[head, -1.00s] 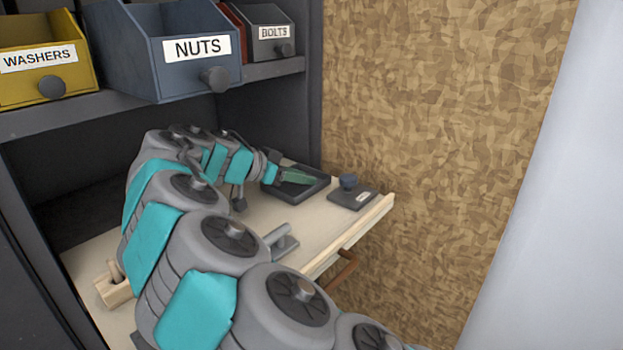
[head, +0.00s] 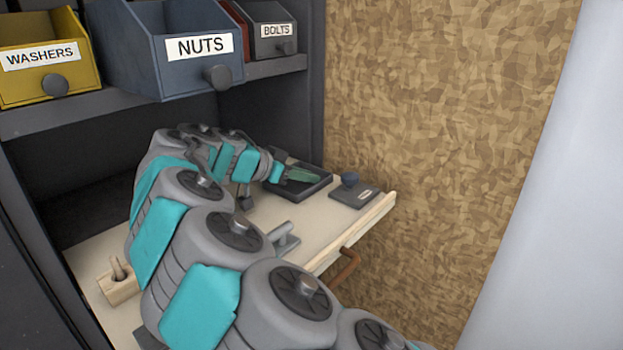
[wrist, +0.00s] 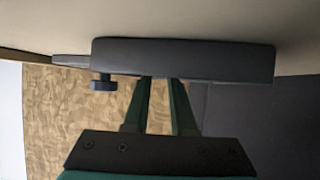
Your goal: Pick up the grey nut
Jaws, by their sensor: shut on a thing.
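My gripper (head: 303,175), with green fingers, reaches down into a shallow dark tray (head: 306,192) at the far right of the pale work board. In the wrist view the two fingers (wrist: 160,82) stand close together with a narrow gap, and their tips are hidden behind the wall of the tray (wrist: 240,62). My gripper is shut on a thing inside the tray. The grey nut itself does not show in either view; the fingers and tray wall hide that spot.
A grey peg (head: 282,238) and a wooden block with a peg (head: 118,283) stand nearer. Above is a shelf with washers (head: 45,60), nuts (head: 185,65) and bolts (head: 275,45) bins.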

